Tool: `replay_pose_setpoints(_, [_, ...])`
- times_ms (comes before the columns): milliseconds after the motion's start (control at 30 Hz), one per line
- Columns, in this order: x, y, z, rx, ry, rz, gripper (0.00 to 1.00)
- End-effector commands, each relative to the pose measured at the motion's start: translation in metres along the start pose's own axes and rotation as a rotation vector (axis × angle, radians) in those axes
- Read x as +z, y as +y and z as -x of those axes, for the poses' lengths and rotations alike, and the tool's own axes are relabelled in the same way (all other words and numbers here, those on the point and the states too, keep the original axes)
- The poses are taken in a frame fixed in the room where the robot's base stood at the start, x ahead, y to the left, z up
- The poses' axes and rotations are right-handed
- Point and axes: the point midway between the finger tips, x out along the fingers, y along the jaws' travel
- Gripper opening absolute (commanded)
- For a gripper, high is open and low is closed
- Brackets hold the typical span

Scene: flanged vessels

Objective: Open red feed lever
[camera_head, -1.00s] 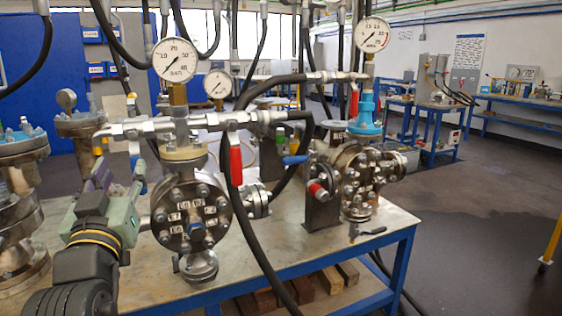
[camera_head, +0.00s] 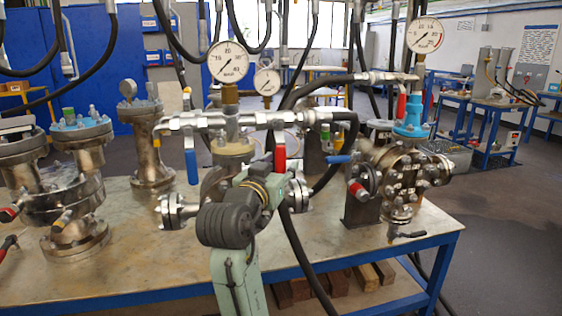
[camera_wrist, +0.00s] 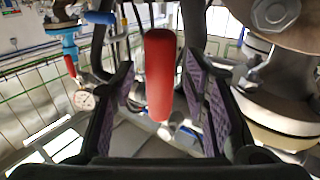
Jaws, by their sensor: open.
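A red lever handle (camera_head: 280,157) hangs down from the silver pipe fitting at the front vessel. In the wrist view the red lever (camera_wrist: 160,75) stands between the two purple-lined fingers of my gripper (camera_wrist: 161,72). The fingers are open, with a visible gap on each side of the handle. The fingertips are hard to make out there.
A blue lever (camera_head: 191,166) hangs to the left on the same pipe (camera_head: 210,122). Black hoses pass close by. A second vessel (camera_head: 405,180) with another red lever (camera_head: 401,106) and a blue lever (camera_head: 338,159) stands right. Pressure gauges (camera_head: 228,62) rise above. Bare tabletop (camera_head: 130,262) shows front left.

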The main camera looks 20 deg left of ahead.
Motion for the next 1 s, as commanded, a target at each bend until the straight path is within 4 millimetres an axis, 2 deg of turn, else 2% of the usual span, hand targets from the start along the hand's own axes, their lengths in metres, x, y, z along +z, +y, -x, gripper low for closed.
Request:
replay_pose_setpoints(133, [0.0, 0.0, -0.0094, -0.001, -0.001, 0.0, 0.41])
replay_pose_setpoints(400, [0.0002, 0.0, -0.0106, -0.001, 0.001, -0.001, 0.41])
replay_pose_setpoints(1000, [0.0001, -0.0001, -0.0102, -0.001, 0.001, -0.001, 0.02])
